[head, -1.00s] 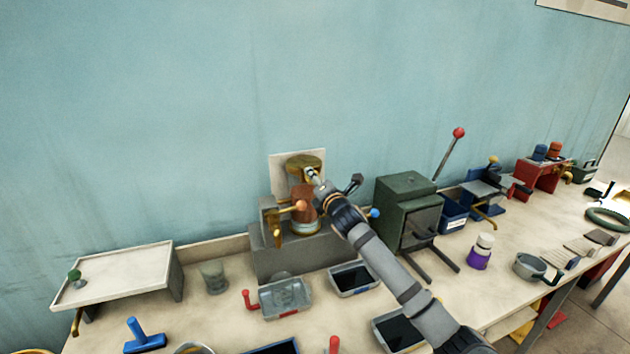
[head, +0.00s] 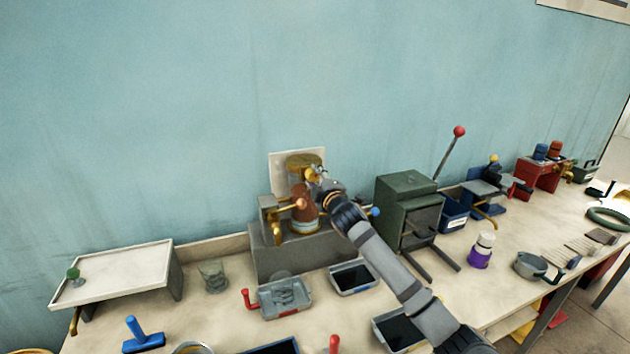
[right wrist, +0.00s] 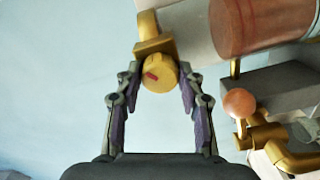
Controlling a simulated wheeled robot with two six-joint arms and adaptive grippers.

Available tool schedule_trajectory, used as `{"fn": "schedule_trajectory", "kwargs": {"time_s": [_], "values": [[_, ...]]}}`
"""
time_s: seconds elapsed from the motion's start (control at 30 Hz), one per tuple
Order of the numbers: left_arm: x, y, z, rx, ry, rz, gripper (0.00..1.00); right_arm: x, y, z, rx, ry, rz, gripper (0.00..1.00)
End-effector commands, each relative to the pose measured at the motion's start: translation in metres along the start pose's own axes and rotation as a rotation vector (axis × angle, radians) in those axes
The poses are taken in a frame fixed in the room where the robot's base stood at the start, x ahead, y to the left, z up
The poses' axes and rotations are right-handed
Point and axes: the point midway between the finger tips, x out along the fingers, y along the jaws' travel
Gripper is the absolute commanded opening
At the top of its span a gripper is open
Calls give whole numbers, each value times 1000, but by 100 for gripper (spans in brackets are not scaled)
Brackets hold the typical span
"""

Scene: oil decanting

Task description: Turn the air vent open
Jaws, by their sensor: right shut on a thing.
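The air vent is a yellow round knob (right wrist: 156,70) with a red mark, on a brass neck at the end of a glass vessel (right wrist: 205,30) with reddish-brown contents. The vessel (head: 304,210) stands on the grey stand (head: 290,258) against the wall, under a brass cap (head: 304,160). My right gripper (head: 319,178) is at the vessel's upper right side. In the right wrist view my right gripper (right wrist: 158,80) has its fingertips on both sides of the knob and is shut on it. My left gripper is not in view.
A brass tap with an orange ball handle (right wrist: 239,103) sits beside the vessel, close to my right fingers. A green box (head: 408,205) with a red-knobbed lever stands to the right.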

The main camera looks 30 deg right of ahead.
Motion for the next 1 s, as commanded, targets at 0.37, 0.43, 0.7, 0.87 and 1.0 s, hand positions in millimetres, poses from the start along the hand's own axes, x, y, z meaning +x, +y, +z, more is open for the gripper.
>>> {"fn": "schedule_trajectory", "kwargs": {"time_s": [0.37, 0.43, 0.7, 0.87, 1.0], "values": [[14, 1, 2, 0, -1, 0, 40, 0, -1, 0, 342, 1, 2, 7], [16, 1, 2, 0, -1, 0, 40, 0, -1, 0, 397, 1, 1, 7], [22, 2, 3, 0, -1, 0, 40, 0, -2, 0, 562, 0, 0, 7], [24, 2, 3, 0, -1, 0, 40, 0, -1, 0, 619, -1, 0, 7], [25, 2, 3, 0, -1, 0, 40, 0, -1, 0, 645, -1, 0, 7]]}}
